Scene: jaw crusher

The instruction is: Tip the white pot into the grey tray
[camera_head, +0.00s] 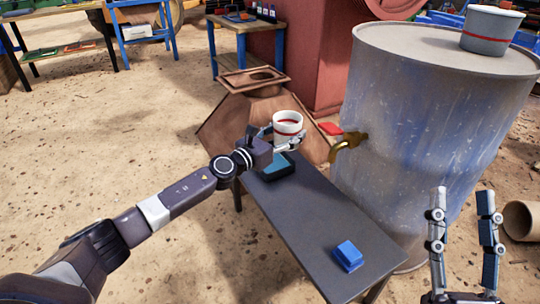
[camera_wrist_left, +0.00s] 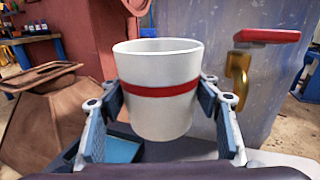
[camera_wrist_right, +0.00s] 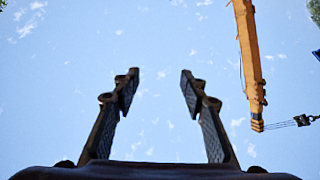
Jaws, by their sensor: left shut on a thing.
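The white pot (camera_head: 288,126) with a red band is upright between the fingers of my left gripper (camera_head: 281,138), which is shut on its sides. The pot (camera_wrist_left: 160,65) also fills the middle of the left wrist view; its contents are hard to make out. A small dark grey tray with a blue inside (camera_head: 274,172) lies at the far end of the grey table, just below and in front of the pot. It shows partly behind the left finger in the left wrist view (camera_wrist_left: 118,150). My right gripper (camera_head: 462,196) is open and empty, raised at the lower right.
A blue block (camera_head: 348,255) lies near the front of the narrow table (camera_head: 305,222). A large grey barrel (camera_head: 420,130) with a brass tap (camera_head: 345,147) stands close on the right, a grey bucket (camera_head: 491,30) on top. A brown hexagonal box (camera_head: 215,130) stands behind.

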